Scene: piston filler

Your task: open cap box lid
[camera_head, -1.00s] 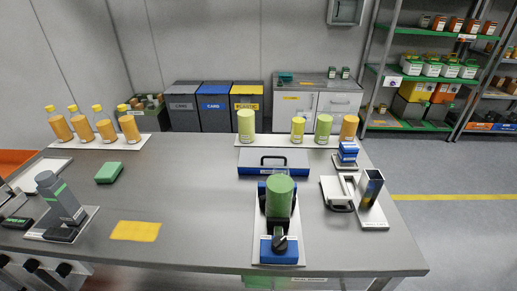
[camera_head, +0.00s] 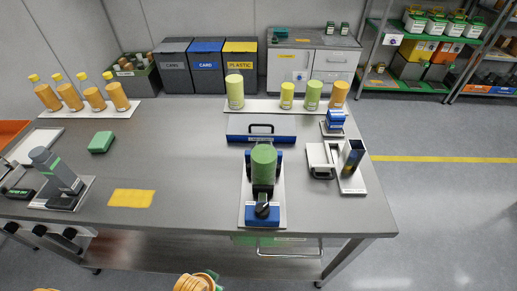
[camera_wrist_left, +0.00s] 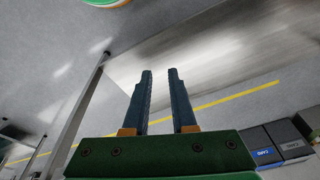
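The cap box (camera_head: 261,128) stands at the back middle of the table in the head view. It has a blue body, a flat grey lid and a black handle; its lid looks shut. No gripper is near it in the head view. My left gripper (camera_wrist_left: 160,75) shows in the left wrist view, its two dark fingers apart with nothing between them. It is away from the box, with floor and the table's edge behind the fingers. My right gripper is in neither view.
A filler with a green cylinder (camera_head: 263,160) stands in front of the box. A holder with a square tube (camera_head: 352,157) is to its right, and a rear tray carries several containers (camera_head: 235,91).

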